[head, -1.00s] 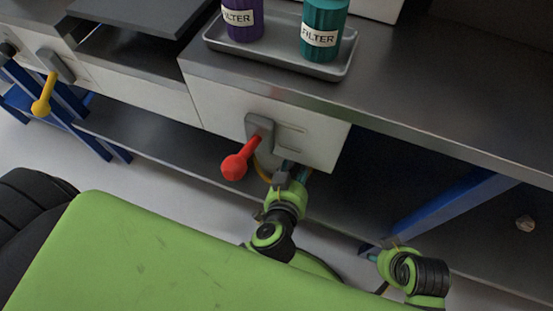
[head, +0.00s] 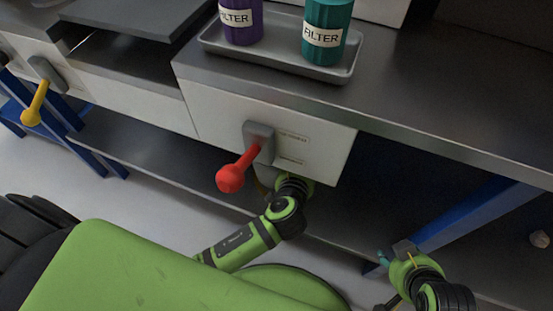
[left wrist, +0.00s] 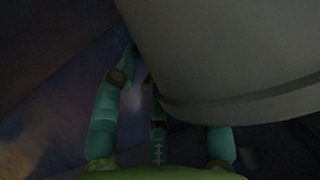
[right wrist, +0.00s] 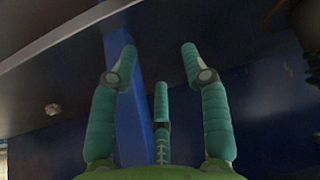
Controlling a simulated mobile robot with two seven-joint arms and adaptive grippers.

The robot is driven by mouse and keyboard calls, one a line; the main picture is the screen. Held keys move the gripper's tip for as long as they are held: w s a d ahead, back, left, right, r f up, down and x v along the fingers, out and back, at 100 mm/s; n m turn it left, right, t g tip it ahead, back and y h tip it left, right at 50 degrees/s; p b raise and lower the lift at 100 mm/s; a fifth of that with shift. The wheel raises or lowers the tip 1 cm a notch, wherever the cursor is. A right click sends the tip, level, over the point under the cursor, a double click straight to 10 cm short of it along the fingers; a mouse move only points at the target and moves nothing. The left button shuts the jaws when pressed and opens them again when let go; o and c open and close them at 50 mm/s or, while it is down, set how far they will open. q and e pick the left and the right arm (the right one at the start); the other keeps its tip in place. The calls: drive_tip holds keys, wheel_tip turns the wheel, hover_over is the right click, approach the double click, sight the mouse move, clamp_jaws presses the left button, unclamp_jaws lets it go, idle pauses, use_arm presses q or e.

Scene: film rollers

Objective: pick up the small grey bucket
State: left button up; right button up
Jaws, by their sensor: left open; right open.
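A large, smooth grey rounded body with a rim, which looks like the small grey bucket (left wrist: 235,55), fills the upper right of the left wrist view. My left gripper (left wrist: 160,110) is open around its lower edge: one finger is left of it, and another is partly hidden behind it. I cannot tell whether they touch.
The red handle (head: 232,178) sticks out just above my left arm. A yellow handle (head: 34,105) is further left. A grey tray (head: 280,64) with purple and teal filter bottles stands on the bench. A slanted blue leg (head: 465,215) stands beside my right gripper.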

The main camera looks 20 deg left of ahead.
use_arm(q)
drive_tip(key=shift+w+a+f, duration=0.1)
drive_tip(key=shift+w+f, duration=0.15)
drive_tip(key=shift+w, duration=0.45)
clamp_jaws()
use_arm(e)
drive_tip(key=shift+w+a+r+t, duration=0.15)
drive_tip(key=shift+w+r+t, duration=0.15)
drive_tip(key=shift+w, duration=0.15)
drive_tip(key=shift+w+a+r+t, duration=0.15)
drive_tip(key=shift+w+t, duration=0.15)
drive_tip(key=shift+w, duration=0.1)
use_arm(q)
drive_tip(key=shift+r, duration=0.1)
use_arm(e)
drive_tip(key=shift+s, duration=0.1)
